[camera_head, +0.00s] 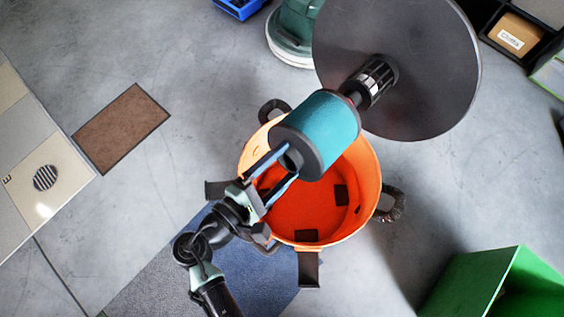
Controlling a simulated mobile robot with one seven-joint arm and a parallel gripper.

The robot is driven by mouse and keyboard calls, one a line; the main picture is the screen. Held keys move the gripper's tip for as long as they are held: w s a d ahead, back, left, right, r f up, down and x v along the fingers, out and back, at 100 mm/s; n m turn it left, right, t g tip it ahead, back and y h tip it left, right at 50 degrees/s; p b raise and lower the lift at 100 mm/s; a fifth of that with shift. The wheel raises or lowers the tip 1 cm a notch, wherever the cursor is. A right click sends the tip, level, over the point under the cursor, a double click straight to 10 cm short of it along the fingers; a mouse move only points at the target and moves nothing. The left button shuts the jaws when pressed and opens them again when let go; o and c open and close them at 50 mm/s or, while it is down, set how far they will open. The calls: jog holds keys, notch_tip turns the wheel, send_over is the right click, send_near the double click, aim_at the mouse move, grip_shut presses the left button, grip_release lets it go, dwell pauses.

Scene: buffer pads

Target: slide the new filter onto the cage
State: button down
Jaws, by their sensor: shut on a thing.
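The new filter (319,128) is a teal cylinder with dark end caps. My gripper (280,172) is shut on its near end, with its fingers along the lower left cap. The filter is tilted, its far end pointing up and right at the cage (372,82). The cage is a black slotted cylinder standing out from a large dark grey disc (430,60). The filter's far end is close to the cage's near end and in line with it. I cannot tell whether they touch or overlap.
An orange tub (370,175) with dark handles stands below the filter. A green bin (470,282) is at lower right, and a dark green machine (297,25) at the top. Shelves with a cardboard box (515,33) are at upper right. Grey floor (180,200) is open at left.

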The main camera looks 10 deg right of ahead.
aim_at(296, 154)
jog(key=shift+b+x, duration=3.55)
jog(key=shift+x, duration=7.55)
grip_release()
jog(key=p+v, duration=0.4)
jog(key=v, duration=1.4)
